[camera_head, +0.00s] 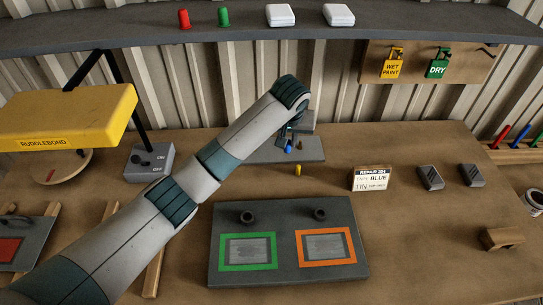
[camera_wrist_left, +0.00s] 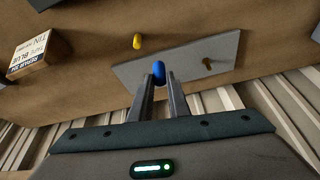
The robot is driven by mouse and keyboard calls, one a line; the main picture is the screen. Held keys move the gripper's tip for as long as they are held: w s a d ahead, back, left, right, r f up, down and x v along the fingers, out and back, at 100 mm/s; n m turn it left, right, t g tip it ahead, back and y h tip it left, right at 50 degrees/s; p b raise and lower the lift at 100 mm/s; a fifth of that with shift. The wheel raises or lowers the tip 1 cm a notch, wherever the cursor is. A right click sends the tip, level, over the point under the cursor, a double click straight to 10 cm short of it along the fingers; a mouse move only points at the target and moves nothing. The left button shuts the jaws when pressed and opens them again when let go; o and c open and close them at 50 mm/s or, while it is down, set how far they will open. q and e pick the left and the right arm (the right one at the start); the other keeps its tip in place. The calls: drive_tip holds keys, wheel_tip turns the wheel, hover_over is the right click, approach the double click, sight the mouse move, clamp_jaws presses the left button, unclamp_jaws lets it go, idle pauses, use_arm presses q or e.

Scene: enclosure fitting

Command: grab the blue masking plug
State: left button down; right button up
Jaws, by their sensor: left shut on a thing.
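The blue masking plug (camera_head: 288,150) is a small rounded blue piece, seen at the grey stand at the back of the bench. In the left wrist view, the blue plug (camera_wrist_left: 158,70) is between my left fingertips. My left gripper (camera_wrist_left: 158,82) is shut on it; in the head view the gripper (camera_head: 290,140) is partly hidden by its own wrist. Whether the plug touches the grey stand (camera_head: 310,155) or is just above it, I cannot tell. My right gripper is not in view.
A yellow plug (camera_head: 297,169) stands in front of the grey stand. A repair card block (camera_head: 370,179) is to its right. A dark panel (camera_head: 290,275) with green and orange frames lies in front. Red (camera_head: 184,19) and green (camera_head: 223,17) plugs stand on the shelf above.

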use_arm(q)
drive_tip(key=shift+w+d+r+b, duration=0.25)
drive_tip(key=shift+d+r, duration=0.25)
drive_tip(key=shift+d, duration=0.25)
drive_tip(key=shift+w+d+r+b, duration=0.2)
drive_tip(key=shift+d+r, duration=0.25)
drive_tip(key=shift+d, duration=0.25)
